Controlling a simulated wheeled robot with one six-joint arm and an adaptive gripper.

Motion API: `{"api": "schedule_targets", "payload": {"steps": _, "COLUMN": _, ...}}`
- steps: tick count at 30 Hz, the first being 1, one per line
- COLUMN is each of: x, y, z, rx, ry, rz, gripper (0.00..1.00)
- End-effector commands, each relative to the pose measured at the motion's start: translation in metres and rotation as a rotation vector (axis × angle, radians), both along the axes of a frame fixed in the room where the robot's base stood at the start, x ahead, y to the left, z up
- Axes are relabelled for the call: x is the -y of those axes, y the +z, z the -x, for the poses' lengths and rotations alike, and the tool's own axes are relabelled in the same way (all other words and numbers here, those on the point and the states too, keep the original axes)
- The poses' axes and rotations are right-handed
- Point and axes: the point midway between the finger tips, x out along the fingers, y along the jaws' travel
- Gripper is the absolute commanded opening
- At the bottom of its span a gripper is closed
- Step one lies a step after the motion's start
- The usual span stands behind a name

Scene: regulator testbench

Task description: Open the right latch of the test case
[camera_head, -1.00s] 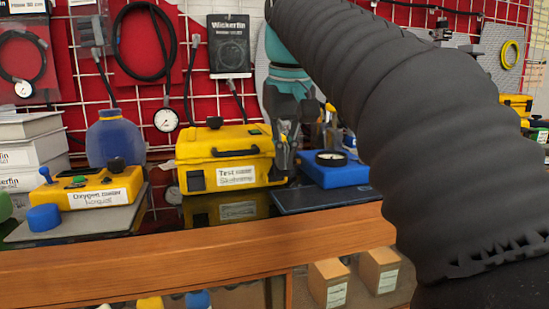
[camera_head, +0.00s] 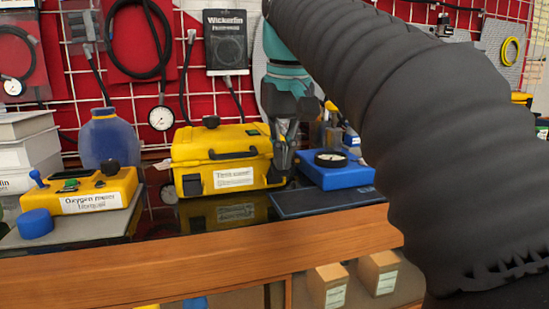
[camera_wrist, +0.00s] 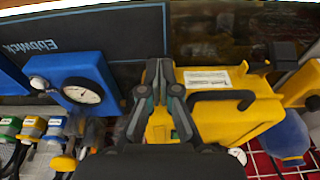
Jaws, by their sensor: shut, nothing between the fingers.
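The yellow test case (camera_head: 222,158) stands shut on the dark bench top, with a black handle (camera_head: 233,154) and a white label on its front. A dark latch (camera_head: 193,184) shows at the front left. The right latch cannot be made out; my gripper (camera_head: 282,168) covers that area in the head view. My gripper is shut and empty, at the case's right end. In the wrist view, its fingertips (camera_wrist: 160,66) overlap the edge of the case (camera_wrist: 235,120); whether they touch it I cannot tell.
A blue gauge box (camera_head: 335,174) stands close right of the case. A dark mat (camera_head: 320,202) lies in front of it. An oxygen meter (camera_head: 95,192) and a blue bottle (camera_head: 112,140) are at left. A mesh wall with hanging gauges closes the back.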

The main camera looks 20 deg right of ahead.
Motion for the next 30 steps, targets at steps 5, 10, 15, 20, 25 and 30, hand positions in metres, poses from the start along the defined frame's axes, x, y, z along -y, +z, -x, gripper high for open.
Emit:
{"api": "schedule_targets", "payload": {"steps": 5, "x": 0.000, "y": 0.008, "z": 0.007, "rx": 0.000, "ry": 0.000, "rz": -0.001, "gripper": 0.00}}
{"api": "schedule_targets", "payload": {"steps": 10, "x": 0.000, "y": 0.031, "z": 0.025, "rx": 0.018, "ry": 0.000, "rz": -0.001, "gripper": 0.00}}
{"api": "schedule_targets", "payload": {"steps": 15, "x": 0.000, "y": 0.049, "z": 0.035, "rx": 0.029, "ry": -0.001, "rz": 0.000, "gripper": 0.00}}
{"api": "schedule_targets", "payload": {"steps": 20, "x": 0.000, "y": 0.062, "z": 0.038, "rx": 0.033, "ry": -0.001, "rz": 0.000, "gripper": 0.00}}
{"api": "schedule_targets", "payload": {"steps": 25, "x": 0.000, "y": 0.071, "z": 0.038, "rx": 0.033, "ry": -0.001, "rz": 0.000, "gripper": 0.00}}
{"api": "schedule_targets", "payload": {"steps": 30, "x": 0.000, "y": 0.082, "z": 0.038, "rx": 0.034, "ry": 0.000, "rz": 0.000, "gripper": 0.00}}
